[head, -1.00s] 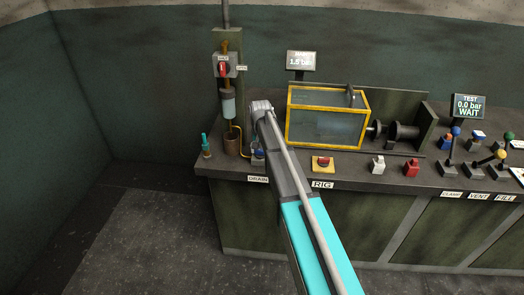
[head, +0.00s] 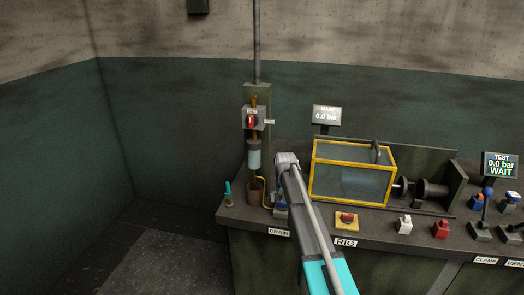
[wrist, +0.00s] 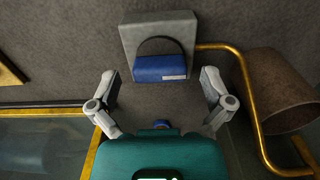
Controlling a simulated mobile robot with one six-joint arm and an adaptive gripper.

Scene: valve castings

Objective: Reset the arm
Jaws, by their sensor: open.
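My arm (head: 306,217) reaches over the bench at the drain station in the head view; its gripper is mostly hidden there behind the arm. In the wrist view my gripper (wrist: 160,88) is open, with one finger to each side. A blue handle (wrist: 160,68) on a grey plate (wrist: 138,34) lies beyond and between the fingertips, with no visible contact. A bit of this blue part shows beside the arm in the head view (head: 281,211), near the DRAIN label (head: 279,232).
A brown cup (wrist: 280,92) and a brass pipe (wrist: 243,85) stand close on the right in the wrist view. The yellow-framed box (head: 351,172) is right of the arm. A red-knobbed yellow block (head: 346,220) sits in front. The gauge display (head: 327,115) reads 0.0 bar; the TEST display (head: 500,165) reads WAIT.

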